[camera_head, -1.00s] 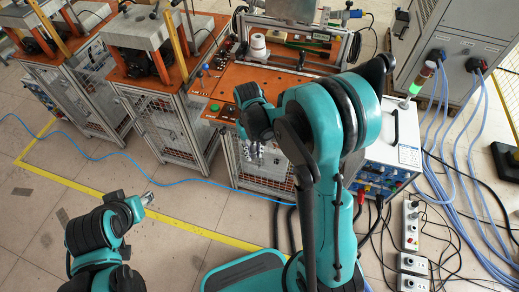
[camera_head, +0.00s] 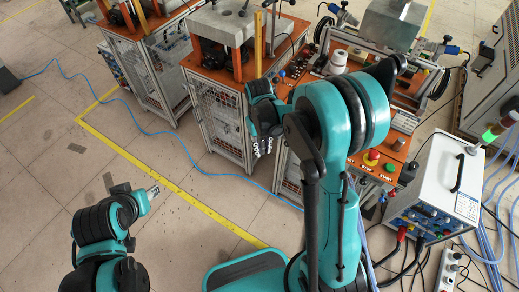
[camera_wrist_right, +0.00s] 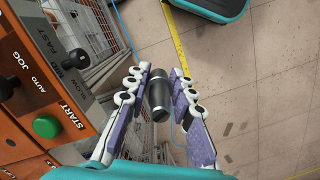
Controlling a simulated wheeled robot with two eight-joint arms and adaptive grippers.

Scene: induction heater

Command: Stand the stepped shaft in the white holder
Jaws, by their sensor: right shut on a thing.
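The stepped shaft (camera_wrist_right: 158,95), a dark grey metal cylinder, is between the two fingers of my right gripper (camera_wrist_right: 161,73) in the right wrist view. The gripper is shut on it. In the head view my right gripper (camera_head: 266,146) hangs in front of the orange bench, and the shaft cannot be made out there. A white round piece (camera_head: 338,60), which looks like the white holder, stands on the orange bench top, behind and right of this gripper, well apart from it. My left gripper (camera_head: 152,192) is low at the left over bare floor; its jaws are too small to judge.
The orange bench carries a control panel with buttons (camera_head: 373,158). A white power box (camera_head: 440,185) with a black handle and cables stands to the right. Caged machines (camera_head: 218,110) stand left of the bench. The floor (camera_head: 130,130) at left is clear, with a blue cable across it.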

